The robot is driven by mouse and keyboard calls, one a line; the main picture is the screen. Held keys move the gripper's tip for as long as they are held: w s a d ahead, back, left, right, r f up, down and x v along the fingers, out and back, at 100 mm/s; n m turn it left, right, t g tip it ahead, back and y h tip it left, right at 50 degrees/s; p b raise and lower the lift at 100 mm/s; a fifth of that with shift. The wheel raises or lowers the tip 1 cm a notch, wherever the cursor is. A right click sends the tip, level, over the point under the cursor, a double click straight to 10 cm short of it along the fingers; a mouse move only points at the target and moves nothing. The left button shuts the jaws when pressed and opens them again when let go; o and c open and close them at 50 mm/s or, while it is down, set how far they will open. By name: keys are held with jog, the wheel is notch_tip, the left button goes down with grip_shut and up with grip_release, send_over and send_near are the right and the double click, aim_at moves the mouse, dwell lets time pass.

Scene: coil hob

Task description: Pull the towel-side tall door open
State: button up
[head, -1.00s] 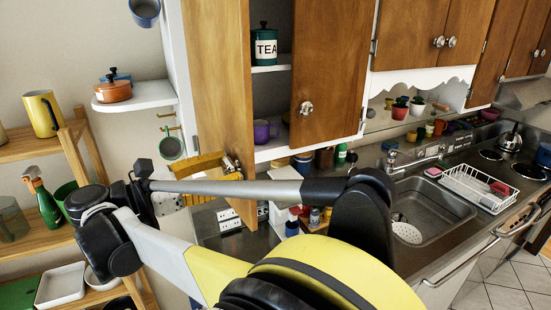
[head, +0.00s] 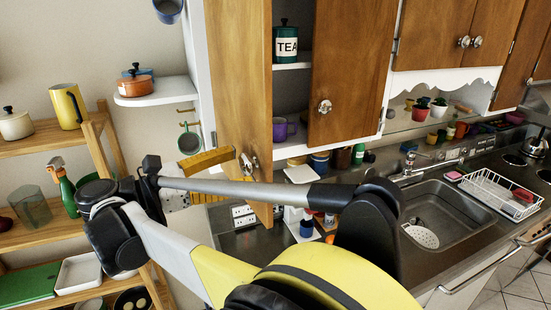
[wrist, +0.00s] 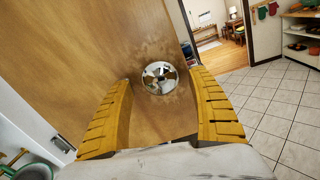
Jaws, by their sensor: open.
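The left tall wooden cabinet door (head: 240,70) stands ajar, with shelf space showing between it and the right tall door (head: 350,70). I cannot tell from a towel which door is the towel-side one. The left door's round silver knob (head: 246,163) is by my gripper (head: 222,163) in the head view. In the wrist view the knob (wrist: 160,77) sits on the wooden door face (wrist: 95,50) between the tips of my open yellow fingers (wrist: 160,84), with gaps showing on both sides. The right door has its own round knob (head: 324,106).
A green TEA canister (head: 287,45) and a purple mug (head: 280,128) stand inside the cabinet. To the left are a white corner shelf with an orange pot (head: 135,86) and a hanging green mug (head: 189,143). Sink (head: 440,215) and drying rack (head: 497,195) are right. Tiled floor shows in the wrist view.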

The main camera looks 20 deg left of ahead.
jog(key=v, duration=0.5)
jog(key=shift+s+a, duration=0.25)
